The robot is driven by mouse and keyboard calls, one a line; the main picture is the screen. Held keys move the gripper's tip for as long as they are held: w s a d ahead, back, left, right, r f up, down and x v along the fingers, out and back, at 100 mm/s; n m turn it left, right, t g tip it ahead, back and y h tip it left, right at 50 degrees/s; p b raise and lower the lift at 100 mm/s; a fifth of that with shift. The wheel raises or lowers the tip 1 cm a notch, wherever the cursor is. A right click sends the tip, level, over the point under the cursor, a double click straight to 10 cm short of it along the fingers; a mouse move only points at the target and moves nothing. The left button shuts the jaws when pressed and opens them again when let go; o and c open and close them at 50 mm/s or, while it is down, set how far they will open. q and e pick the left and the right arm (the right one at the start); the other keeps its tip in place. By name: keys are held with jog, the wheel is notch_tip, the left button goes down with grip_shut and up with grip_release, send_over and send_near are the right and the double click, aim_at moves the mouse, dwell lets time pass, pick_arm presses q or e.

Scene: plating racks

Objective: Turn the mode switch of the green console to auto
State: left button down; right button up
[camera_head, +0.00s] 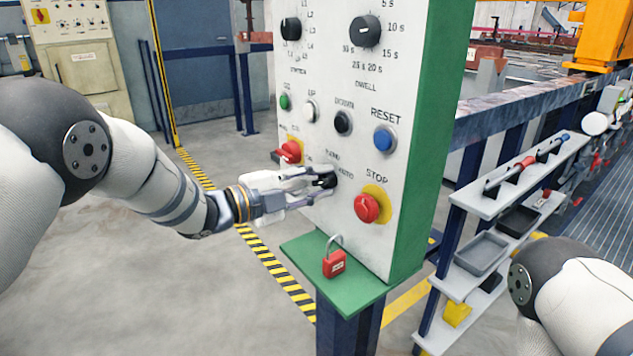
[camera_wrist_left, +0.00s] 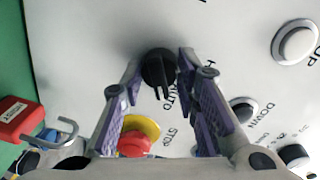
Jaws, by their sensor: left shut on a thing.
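The green console (camera_head: 408,160) has a white front panel with knobs and buttons. Its black mode switch (camera_head: 326,181) sits low on the panel, left of the red STOP button (camera_head: 367,208) on its yellow disc. My left gripper (camera_head: 318,182) reaches it from the left, with its fingers on either side of the knob and shut on it. In the left wrist view the black switch (camera_wrist_left: 158,70) shows between the purple-padded fingertips (camera_wrist_left: 160,72), with the word AUTO beside it. My right gripper is out of view; only part of my right arm shows at the lower right.
A red padlock (camera_head: 334,263) stands on the green ledge (camera_head: 350,290) below the panel. A red switch (camera_head: 288,152) and the blue RESET button (camera_head: 384,138) are near the gripper. A shelf rack (camera_head: 470,268) with trays stands to the right. Floor to the left is clear.

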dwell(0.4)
pick_arm(q)
jog(key=c, duration=1.2)
grip_release()
jog(key=shift+a, duration=0.15)
jog(key=f+v, duration=0.1)
jog(key=v, duration=1.1)
jog(key=s+a+f+n+y, duration=0.25)
jog(key=f+n, duration=0.35)
jog(key=f, duration=0.3)
jog(key=s+a+f+n+y, duration=0.1)
jog(key=s+f+n+y, duration=0.35)
jog(key=f, duration=0.35)
jog(key=s+a+f+n+g+y, duration=0.35)
jog(key=s+f+n, duration=0.35)
jog(key=s+f, duration=0.4)
jog(key=s+a+f+n+g+y, duration=0.1)
jog(key=s+n+g, duration=0.1)
jog(key=s, duration=0.8)
jog(key=s+a+f+n+g+y, duration=0.1)
jog(key=s+a+n+g, duration=0.1)
jog(key=s, duration=0.8)
jog(key=s+a+f+n+g+y+p, duration=0.1)
jog(key=s+n+g, duration=0.3)
jog(key=s, duration=0.6)
jog(key=shift+s+a+f+n+g+y, duration=0.2)
jog(key=shift+a+f+n+g+y, duration=0.05)
jog(key=shift+a+f+g+y, duration=0.25)
